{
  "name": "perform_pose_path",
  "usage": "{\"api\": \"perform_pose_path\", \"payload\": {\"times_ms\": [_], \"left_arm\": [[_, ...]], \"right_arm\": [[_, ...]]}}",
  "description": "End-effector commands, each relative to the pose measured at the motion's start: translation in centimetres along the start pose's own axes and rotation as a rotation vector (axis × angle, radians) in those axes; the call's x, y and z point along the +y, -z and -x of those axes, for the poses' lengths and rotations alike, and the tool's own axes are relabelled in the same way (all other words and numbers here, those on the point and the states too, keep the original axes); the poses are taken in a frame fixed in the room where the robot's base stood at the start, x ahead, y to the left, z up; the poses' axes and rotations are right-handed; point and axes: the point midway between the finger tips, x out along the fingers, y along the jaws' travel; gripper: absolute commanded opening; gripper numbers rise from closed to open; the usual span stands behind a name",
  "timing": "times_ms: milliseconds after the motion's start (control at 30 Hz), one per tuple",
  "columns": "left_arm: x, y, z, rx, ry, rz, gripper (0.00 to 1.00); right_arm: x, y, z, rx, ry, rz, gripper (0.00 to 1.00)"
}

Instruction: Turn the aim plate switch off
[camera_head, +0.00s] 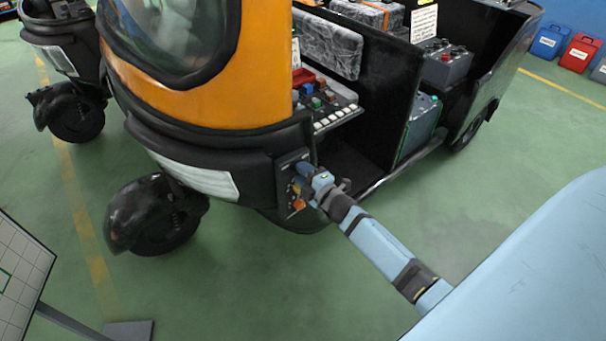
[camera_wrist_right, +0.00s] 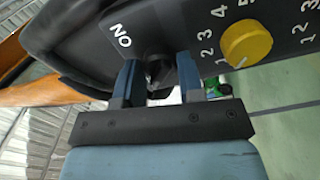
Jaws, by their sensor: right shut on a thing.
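The dark control panel (camera_head: 285,172) sits on the front side of the orange and black rickshaw (camera_head: 262,60). My right gripper (camera_head: 308,173) is at its upper part. In the right wrist view my right gripper (camera_wrist_right: 157,73) is shut on a small black switch (camera_wrist_right: 159,70), one blue finger on each side. White letters reading ON stand upper left of the switch. Its exact lever position is mostly hidden between the fingers. A gridded white plate (camera_head: 18,268) with a green square stands at the lower left. My left gripper is out of view.
A yellow knob (camera_wrist_right: 246,43) with numbers sits right of the switch. An orange knob (camera_head: 298,204) shows lower on the panel. A button console (camera_head: 325,100) and a grey battery (camera_head: 446,68) are inside the rickshaw. The green floor in front is open.

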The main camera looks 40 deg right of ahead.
Motion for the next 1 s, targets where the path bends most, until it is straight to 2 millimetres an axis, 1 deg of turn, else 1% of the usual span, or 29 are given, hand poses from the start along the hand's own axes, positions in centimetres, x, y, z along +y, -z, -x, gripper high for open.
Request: {"api": "perform_pose_path", "payload": {"times_ms": [367,400,500,833,933,1000], "left_arm": [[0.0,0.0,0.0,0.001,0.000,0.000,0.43],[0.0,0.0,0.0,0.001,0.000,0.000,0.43],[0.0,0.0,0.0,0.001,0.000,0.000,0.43],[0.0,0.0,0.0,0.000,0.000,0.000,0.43],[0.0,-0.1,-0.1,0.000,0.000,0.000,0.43],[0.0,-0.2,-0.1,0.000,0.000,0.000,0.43]], "right_arm": [[-0.1,0.0,0.0,0.000,0.002,0.006,0.12],[-0.1,0.0,0.0,0.000,0.002,0.006,0.40],[-0.1,0.0,0.0,0.000,0.001,0.005,0.61],[-0.1,0.0,0.3,0.000,0.001,0.005,0.61],[-0.2,-0.1,1.3,-0.001,0.002,0.005,0.61],[-0.2,-0.1,2.5,0.000,0.002,0.005,0.61]]}}
